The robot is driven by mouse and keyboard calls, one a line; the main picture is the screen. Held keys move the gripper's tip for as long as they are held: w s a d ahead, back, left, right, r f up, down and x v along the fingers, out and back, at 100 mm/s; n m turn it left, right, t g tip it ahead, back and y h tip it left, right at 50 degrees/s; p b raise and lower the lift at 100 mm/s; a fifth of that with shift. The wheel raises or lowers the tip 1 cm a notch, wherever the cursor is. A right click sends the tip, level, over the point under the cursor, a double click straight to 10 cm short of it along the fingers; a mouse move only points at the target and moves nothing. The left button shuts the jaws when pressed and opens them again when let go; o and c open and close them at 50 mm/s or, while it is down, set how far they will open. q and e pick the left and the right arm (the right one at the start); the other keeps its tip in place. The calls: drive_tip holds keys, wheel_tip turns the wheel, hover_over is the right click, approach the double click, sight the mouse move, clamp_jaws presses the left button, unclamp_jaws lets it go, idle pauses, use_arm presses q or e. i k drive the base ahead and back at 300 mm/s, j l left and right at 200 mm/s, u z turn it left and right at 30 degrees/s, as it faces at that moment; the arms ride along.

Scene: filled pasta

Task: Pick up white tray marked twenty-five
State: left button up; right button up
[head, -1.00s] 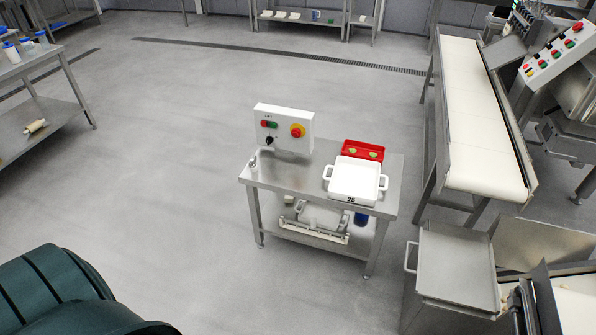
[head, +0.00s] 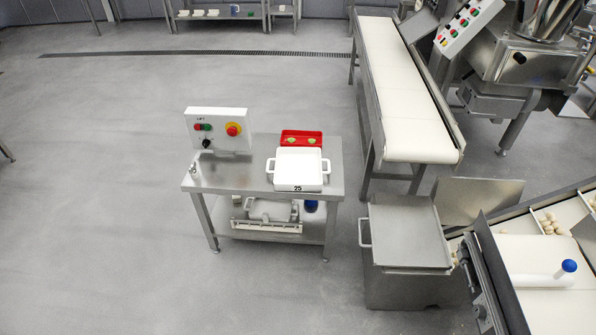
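The white tray marked 25 (head: 298,168) sits on the right part of a small steel table (head: 235,177). It has a handle on its left and right sides, and the black number shows on its front face. Its inside looks empty. A red tray (head: 301,138) with small pale green items lies just behind it. Neither of my grippers is in view.
A white control box (head: 218,128) with buttons stands at the table's back left. A conveyor (head: 405,95) runs behind and to the right. A steel bin with a lid (head: 408,230) stands right of the table. Open floor lies left and in front.

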sight(297, 169)
drive_tip(key=i+l+u, duration=0.15)
drive_tip(key=i, duration=0.3)
drive_tip(key=i+l+u, duration=0.15)
drive_tip(key=i, duration=0.3)
drive_tip(key=i+l+u, duration=0.2)
drive_tip(key=i, duration=0.3)
